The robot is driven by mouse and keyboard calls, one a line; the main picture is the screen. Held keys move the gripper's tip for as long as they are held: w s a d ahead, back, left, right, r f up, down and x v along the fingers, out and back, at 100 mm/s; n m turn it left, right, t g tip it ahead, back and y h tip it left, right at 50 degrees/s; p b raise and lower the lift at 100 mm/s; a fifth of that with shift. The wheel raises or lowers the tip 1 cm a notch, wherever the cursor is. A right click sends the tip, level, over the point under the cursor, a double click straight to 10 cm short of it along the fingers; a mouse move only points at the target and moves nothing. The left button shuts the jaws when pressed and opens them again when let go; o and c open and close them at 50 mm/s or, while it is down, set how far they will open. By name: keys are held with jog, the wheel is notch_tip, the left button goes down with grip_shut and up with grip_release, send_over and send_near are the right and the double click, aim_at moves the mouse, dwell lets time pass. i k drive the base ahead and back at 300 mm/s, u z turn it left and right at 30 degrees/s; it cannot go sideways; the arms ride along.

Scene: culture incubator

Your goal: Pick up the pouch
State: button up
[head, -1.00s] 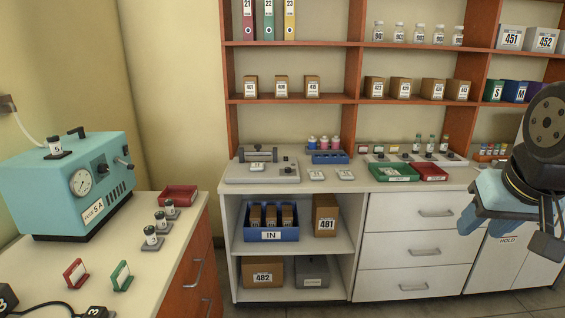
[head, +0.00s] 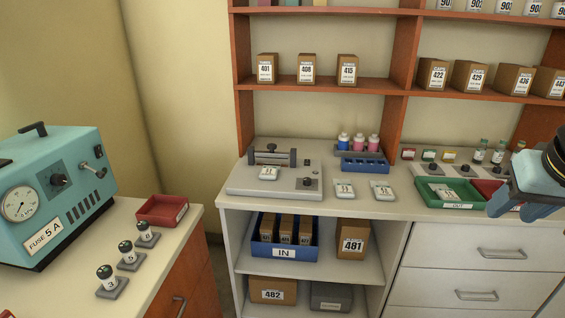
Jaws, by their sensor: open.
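Small pale labelled packets that look like pouches lie on the back counter. One packet (head: 269,173) is on the front of a grey press-like device. Two more, a left packet (head: 344,190) and a right packet (head: 382,190), lie flat on the bare counter to its right. Another pale packet (head: 443,194) lies in the green tray marked OUT (head: 458,206). Which one the task means I cannot tell. My gripper (head: 512,209) is at the right edge, open, in front of the trays and apart from the packets. It partly hides the red tray (head: 488,187).
The grey device (head: 240,186) stands on the counter's left end. Below is a blue IN bin (head: 258,250) with brown boxes. A teal machine (head: 60,180) stands on the left bench.

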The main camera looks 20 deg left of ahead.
aim_at(270, 171)
jog(key=z, duration=0.1)
jog(key=i, duration=1)
jog(key=u, duration=1.05)
